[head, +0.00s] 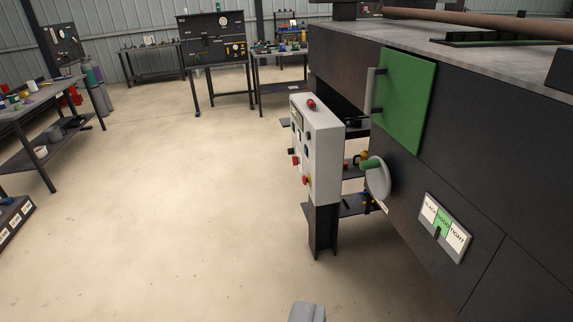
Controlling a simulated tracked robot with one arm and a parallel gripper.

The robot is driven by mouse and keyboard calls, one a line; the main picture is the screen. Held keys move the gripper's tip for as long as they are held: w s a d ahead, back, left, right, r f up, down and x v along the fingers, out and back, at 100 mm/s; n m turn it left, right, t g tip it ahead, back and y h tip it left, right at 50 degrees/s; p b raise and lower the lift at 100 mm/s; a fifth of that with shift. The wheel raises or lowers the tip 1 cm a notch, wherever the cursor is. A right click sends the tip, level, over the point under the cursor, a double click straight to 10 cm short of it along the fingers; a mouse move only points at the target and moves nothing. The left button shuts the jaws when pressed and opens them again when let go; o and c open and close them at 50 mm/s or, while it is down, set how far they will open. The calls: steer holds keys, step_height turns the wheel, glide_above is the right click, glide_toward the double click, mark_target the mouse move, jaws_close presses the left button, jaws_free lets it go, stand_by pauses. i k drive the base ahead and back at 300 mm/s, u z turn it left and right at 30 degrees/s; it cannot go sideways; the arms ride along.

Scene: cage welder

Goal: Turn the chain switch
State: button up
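A light grey control box (322,150) stands on a dark post just right of the picture's middle. Its left face carries a small display, a red button on top, and several small red, black and blue knobs or switches, seen at a steep angle. I cannot tell which of them is the chain switch. A gauge plate (458,246) marked SLACK, GOOD and TIGHT is on the machine's dark side, its pointer near the green middle. A grey rounded tip, apparently my gripper (308,312), shows at the bottom edge, well below and apart from the box; its fingers cannot be made out.
A large dark machine (480,150) fills the right, with a green door (403,103) and a grey handwheel (378,180). Workbenches stand at the left (40,160) and back. The pale floor (190,200) between is clear.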

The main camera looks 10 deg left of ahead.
mark_target(296, 160)
steer(key=u, duration=0.15)
steer(key=i, duration=0.7)
steer(key=u, duration=0.85)
steer(key=i, duration=0.95)
steer(key=u, duration=0.3)
steer(key=i, duration=1.3)
steer(key=z, duration=0.65)
